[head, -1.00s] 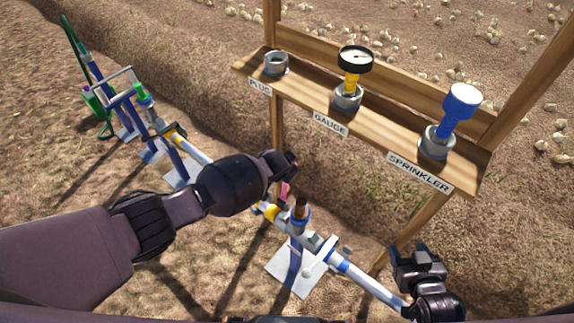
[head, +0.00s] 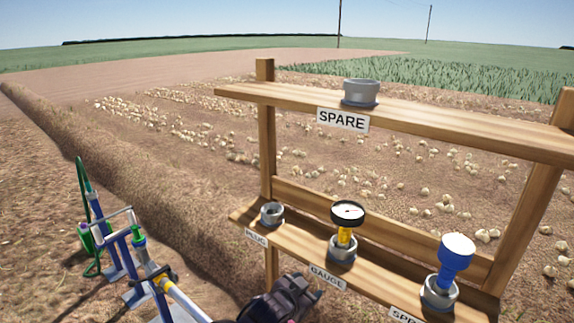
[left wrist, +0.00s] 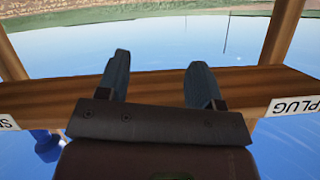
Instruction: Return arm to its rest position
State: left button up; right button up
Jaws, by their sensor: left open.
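My left gripper (head: 305,290) shows at the bottom of the head view, in front of the lower shelf near the PLUG and GAUGE labels. In the left wrist view its two fingers (left wrist: 158,82) are spread wide with nothing between them. Behind them runs a wooden shelf board (left wrist: 150,92), with the PLUG label (left wrist: 295,105) upside down at the right. Most of my left arm is cut off by the head view's lower edge. My right gripper is in neither current view.
The wooden rack's lower shelf holds a plug socket (head: 271,214), a gauge (head: 347,213) and a blue sprinkler (head: 456,256). A grey cup (head: 361,93) stands on the upper SPARE shelf (head: 450,119). Blue and white pipework (head: 140,262) stands at lower left.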

pick_arm(q)
jog(key=s+a+n+t+y, duration=0.25)
jog(key=s+a, duration=0.45)
jog(key=a, duration=0.5)
jog(key=s+a+n+t+y, duration=0.15)
jog(key=s+a+n, duration=0.25)
jog(key=s+a, duration=0.5)
jog(key=s+a+f+n+g+y, duration=0.2)
jog(key=s+a+f+g+y, duration=0.1)
jog(key=s+a+f, duration=0.6)
jog(key=s+a, duration=0.2)
jog(key=s, duration=0.2)
jog(key=shift+a+y, duration=0.15)
jog(key=shift+y, duration=0.25)
jog(key=shift+s, duration=0.1)
